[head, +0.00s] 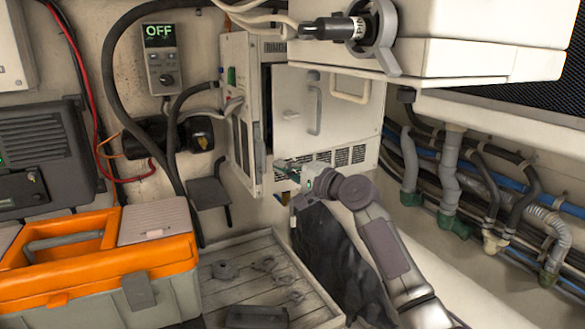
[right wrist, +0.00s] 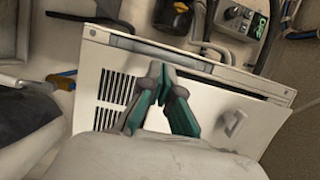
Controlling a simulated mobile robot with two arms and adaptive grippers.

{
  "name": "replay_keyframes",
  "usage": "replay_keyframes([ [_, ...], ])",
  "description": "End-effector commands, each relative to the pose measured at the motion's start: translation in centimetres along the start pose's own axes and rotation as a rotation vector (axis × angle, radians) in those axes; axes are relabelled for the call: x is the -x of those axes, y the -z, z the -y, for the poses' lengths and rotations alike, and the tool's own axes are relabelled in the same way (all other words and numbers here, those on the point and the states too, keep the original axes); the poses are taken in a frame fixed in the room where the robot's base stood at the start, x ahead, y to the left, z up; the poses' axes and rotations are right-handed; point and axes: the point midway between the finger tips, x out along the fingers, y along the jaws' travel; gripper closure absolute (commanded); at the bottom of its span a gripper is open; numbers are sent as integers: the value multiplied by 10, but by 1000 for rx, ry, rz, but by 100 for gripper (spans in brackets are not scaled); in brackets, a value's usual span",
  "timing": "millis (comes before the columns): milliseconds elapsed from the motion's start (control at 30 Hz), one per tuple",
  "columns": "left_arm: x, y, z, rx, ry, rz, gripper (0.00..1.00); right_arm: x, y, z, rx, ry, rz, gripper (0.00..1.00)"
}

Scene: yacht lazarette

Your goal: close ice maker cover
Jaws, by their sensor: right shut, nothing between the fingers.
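The ice maker (head: 241,120) is a white box against the wall in the head view. Its white cover (head: 345,115) with an upright handle (head: 315,110) stands ajar, with a dark gap between it and the body's left edge. My right gripper (head: 284,164) is shut and empty at the cover's lower left. In the right wrist view its fingertips (right wrist: 163,72) meet over the cover near that edge; contact cannot be told. My left gripper is not in view.
An orange toolbox (head: 65,285) stands at the lower left beside a slatted tray (head: 255,245) holding small metal parts. A white unit (head: 455,50) overhangs at upper right. Hoses and pipes (head: 480,190) run along the right wall. A controller (head: 161,58) reads OFF.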

Motion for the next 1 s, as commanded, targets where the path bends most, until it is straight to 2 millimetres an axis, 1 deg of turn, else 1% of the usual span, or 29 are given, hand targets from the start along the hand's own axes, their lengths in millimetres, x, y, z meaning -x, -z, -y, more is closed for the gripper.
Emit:
replay_keyframes([
  [33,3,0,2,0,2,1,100,-4,0,1,0,0,-15,100],
  [167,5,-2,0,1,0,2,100,-10,3,0,0,-1,-46,100],
  [400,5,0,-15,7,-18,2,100,-14,4,0,1,0,-64,100],
  [467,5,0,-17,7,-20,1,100,-14,4,0,1,0,-64,100],
  [767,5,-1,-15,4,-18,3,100,-14,4,0,0,0,-63,100],
  [1000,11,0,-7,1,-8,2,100,-13,3,2,-1,1,-63,100],
])
